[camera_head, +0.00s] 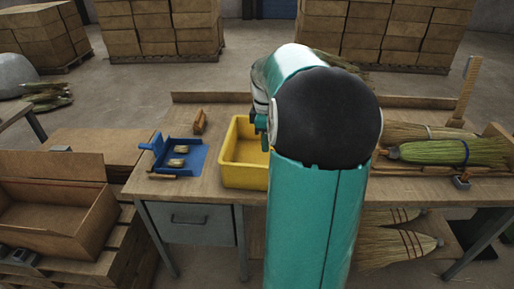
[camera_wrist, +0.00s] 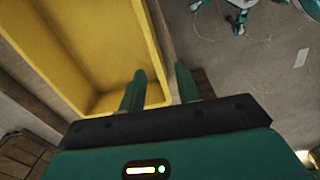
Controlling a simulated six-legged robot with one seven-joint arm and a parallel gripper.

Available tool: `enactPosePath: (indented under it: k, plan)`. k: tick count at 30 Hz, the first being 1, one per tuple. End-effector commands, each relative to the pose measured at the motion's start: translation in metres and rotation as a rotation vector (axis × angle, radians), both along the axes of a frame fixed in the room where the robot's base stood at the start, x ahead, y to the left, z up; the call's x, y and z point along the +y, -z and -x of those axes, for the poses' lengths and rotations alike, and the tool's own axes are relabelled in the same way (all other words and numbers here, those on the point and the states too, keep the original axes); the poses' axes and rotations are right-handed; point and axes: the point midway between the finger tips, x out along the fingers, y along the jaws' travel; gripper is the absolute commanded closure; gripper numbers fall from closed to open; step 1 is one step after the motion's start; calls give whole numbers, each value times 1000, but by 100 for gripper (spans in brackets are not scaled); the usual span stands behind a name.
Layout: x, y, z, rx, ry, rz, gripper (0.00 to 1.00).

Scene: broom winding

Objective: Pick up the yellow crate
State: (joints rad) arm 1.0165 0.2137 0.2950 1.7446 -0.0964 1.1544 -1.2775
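The yellow crate (camera_head: 240,177) stands on the wooden workbench, left of my arm in the head view. Its right part is hidden behind my arm. In the wrist view the crate (camera_wrist: 72,42) fills the upper left, and its inside looks empty. My gripper (camera_wrist: 160,68) is open, with one finger over the inside of the crate and the other outside, so the crate's wall lies between them. A gap shows between the fingers; I cannot tell whether either touches the wall. In the head view my gripper (camera_head: 262,130) is partly hidden by my arm.
A blue dustpan-like tray (camera_head: 185,157) with small pieces lies left of the crate. A small wooden block (camera_head: 199,121) is behind it. Brooms (camera_head: 455,152) lie at the bench's right. An open cardboard box (camera_head: 60,210) stands at the left. Box stacks stand behind.

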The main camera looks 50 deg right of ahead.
Motion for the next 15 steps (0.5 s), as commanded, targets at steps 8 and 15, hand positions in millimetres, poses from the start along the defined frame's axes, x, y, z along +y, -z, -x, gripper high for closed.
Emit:
enactPosePath:
  k: [8,15]
  plan:
    - [-49,27,23,14,-57,-49,67]
    - [-48,70,22,16,-58,-50,67]
